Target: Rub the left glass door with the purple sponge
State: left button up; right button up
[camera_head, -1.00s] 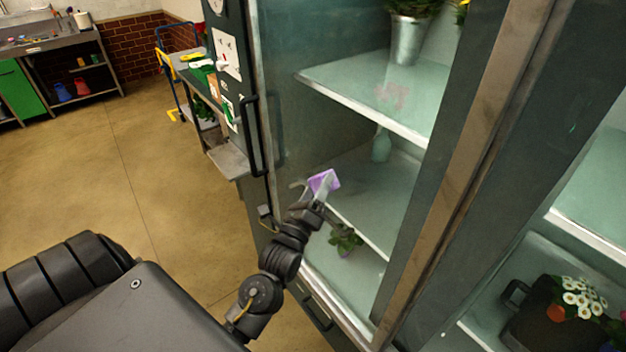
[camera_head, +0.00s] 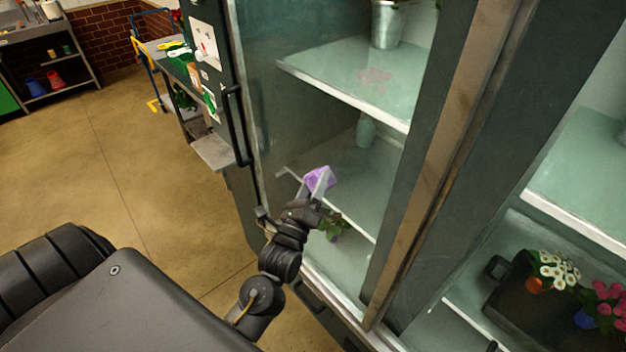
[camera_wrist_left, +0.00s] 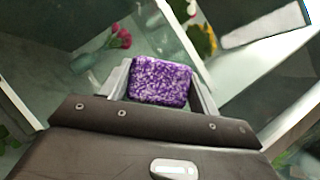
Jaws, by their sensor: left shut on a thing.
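The left glass door (camera_head: 300,120) stands in front of the cabinet shelves, with a dark handle on its left edge. A pinkish smudge (camera_head: 374,77) shows on the glass, in front of the upper shelf. My left gripper (camera_head: 316,190) is shut on the purple sponge (camera_head: 318,178), which is below and left of the smudge. The speckled sponge also shows in the left wrist view (camera_wrist_left: 160,82), between the two fingers. I cannot tell whether the sponge touches the glass. My right gripper is not in view.
A metal pot (camera_head: 387,25) and a pale vase (camera_head: 365,130) stand behind the glass. A thick door post (camera_head: 440,150) divides the cabinet. A dark crate with flowers (camera_head: 535,295) is at the lower right. Open floor (camera_head: 120,180) lies to the left.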

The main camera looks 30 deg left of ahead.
aim_at(303, 177)
pick_arm(q)
jog(key=shift+a, duration=0.1)
jog(key=shift+w+a, duration=0.3)
jog(key=shift+a, duration=0.6)
jog(key=shift+w+a, duration=0.3)
jog(key=shift+a, duration=0.6)
jog(key=shift+a, duration=0.1)
jog(key=shift+w+a+p, duration=0.2)
jog(key=shift+a+p, duration=0.1)
jog(key=shift+a, duration=0.35)
jog(key=shift+w+a, duration=0.2)
jog(key=shift+a, duration=0.35)
jog(key=shift+w+a, duration=0.15)
jog(key=shift+a, duration=0.35)
jog(key=shift+w+a, duration=0.3)
jog(key=shift+a, duration=0.65)
jog(key=shift+w+a, duration=0.25)
jog(key=shift+a, duration=0.65)
jog(key=shift+s, duration=0.15)
